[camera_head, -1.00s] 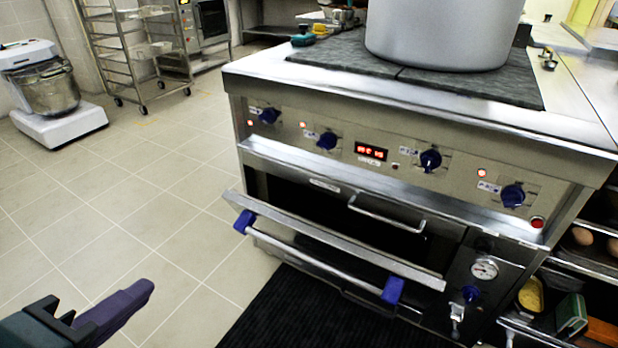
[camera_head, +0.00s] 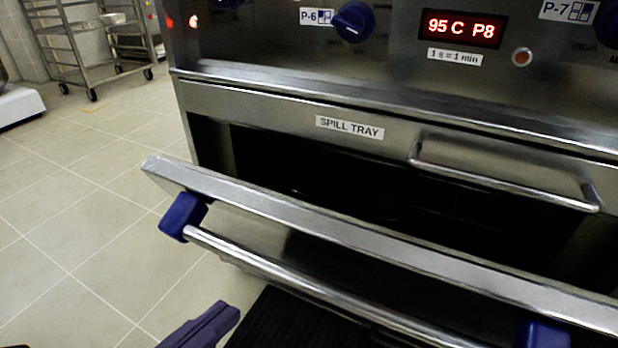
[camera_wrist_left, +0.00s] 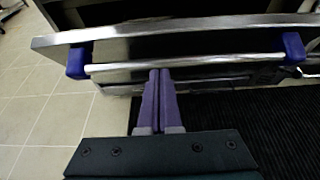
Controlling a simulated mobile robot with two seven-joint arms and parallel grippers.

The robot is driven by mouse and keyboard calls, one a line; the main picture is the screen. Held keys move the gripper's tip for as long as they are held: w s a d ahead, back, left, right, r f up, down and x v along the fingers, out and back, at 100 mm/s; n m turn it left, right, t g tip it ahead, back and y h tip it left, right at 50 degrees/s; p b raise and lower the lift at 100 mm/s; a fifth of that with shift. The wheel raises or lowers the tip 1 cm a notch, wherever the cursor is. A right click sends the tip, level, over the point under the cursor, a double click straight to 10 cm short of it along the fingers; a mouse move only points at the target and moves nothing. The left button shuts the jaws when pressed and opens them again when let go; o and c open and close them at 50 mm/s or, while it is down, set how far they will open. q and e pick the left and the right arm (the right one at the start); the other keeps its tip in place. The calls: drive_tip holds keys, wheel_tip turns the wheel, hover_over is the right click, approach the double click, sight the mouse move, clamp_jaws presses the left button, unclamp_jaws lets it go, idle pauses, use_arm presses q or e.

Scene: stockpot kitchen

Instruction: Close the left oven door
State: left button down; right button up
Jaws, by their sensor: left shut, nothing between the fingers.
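The oven door (camera_head: 330,224) is partly open, tilted outward at the top, with a dark gap behind its upper edge. Its steel bar handle (camera_head: 300,283) runs between two blue end brackets (camera_head: 182,216). My left gripper (camera_head: 228,312) shows at the bottom of the head view, its purple fingers in front of and below the handle's left part. In the left wrist view the fingers (camera_wrist_left: 159,75) are shut and empty, their tips at or just short of the handle bar (camera_wrist_left: 190,63); contact is not clear. My right gripper is not in view.
Above the door are a spill tray front (camera_head: 349,127) with its own handle (camera_head: 500,178), a blue knob (camera_head: 352,21) and a red display (camera_head: 461,28). A dark ribbed mat (camera_wrist_left: 270,120) lies below. Tiled floor (camera_head: 80,220) is clear at left; a wheeled rack (camera_head: 85,45) stands behind.

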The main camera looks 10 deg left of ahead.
use_arm(q)
drive_tip(key=b, duration=0.4)
approach(304, 235)
wheel_tip(304, 235, down, 4)
drive_tip(key=w, duration=0.1)
drive_tip(key=w+d+r, duration=0.1)
drive_tip(key=w, duration=0.2)
drive_tip(key=shift+d+r+b, duration=0.2)
drive_tip(key=shift+d+b, duration=0.1)
drive_tip(key=shift+b, duration=0.1)
drive_tip(key=shift+w+d+r, duration=0.15)
drive_tip(key=shift+w+r, duration=0.15)
drive_tip(key=shift+w, duration=0.25)
